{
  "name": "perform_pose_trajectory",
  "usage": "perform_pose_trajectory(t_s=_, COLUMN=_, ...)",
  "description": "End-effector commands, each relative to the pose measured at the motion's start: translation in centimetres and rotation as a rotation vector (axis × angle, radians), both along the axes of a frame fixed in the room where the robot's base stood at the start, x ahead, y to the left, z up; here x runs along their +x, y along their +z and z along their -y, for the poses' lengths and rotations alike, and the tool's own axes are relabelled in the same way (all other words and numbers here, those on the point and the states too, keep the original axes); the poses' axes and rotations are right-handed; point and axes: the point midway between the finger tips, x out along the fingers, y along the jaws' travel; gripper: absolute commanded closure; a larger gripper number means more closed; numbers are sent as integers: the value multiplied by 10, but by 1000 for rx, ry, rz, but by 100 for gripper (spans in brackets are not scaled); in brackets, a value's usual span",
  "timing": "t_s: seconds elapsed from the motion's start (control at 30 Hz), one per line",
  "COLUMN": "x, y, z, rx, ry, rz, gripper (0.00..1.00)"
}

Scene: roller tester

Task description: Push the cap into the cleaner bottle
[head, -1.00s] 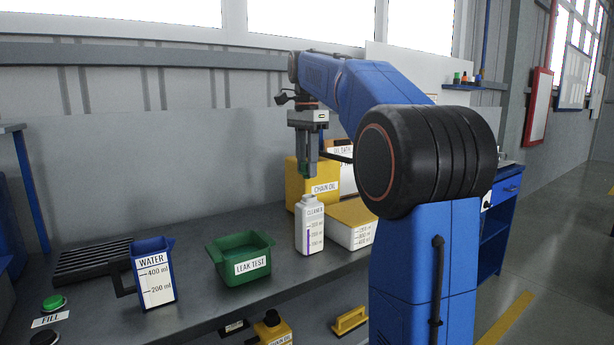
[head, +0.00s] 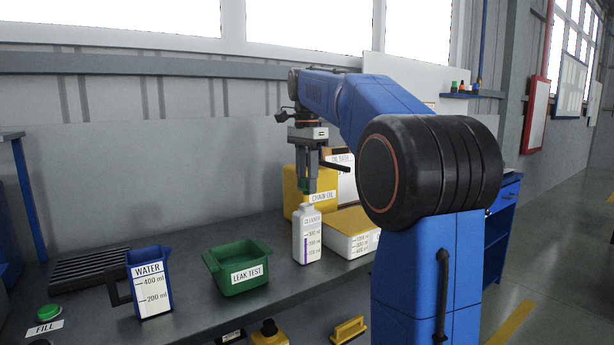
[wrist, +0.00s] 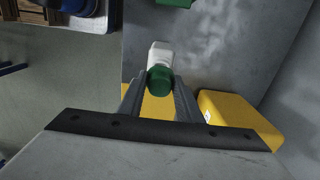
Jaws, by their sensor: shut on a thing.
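The cleaner bottle (head: 307,236) is white with a printed scale and stands upright on the bench, directly below my gripper in the head view. My gripper (head: 308,190) points down and is shut on the green cap (wrist: 160,80). The cap is mostly hidden between the fingers in the head view. In the wrist view the cap sits between the fingertips, with the white bottle (wrist: 160,52) just beyond it. The cap appears close above the bottle neck; I cannot tell whether they touch.
A yellow chain oil container (head: 291,193) stands behind the bottle. A white box with a yellow lid (head: 350,222) is close on its right. A green leak test tub (head: 238,272) and a blue water jug (head: 150,283) stand to the left on the bench (head: 195,312).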

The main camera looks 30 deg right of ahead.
Motion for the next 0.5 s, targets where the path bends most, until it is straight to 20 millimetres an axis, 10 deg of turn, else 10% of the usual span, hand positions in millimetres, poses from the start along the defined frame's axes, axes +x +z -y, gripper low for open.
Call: perform_pose_trajectory(t_s=0.5, x=0, y=-24, z=0, rx=0, ry=0, rz=0, gripper=91)
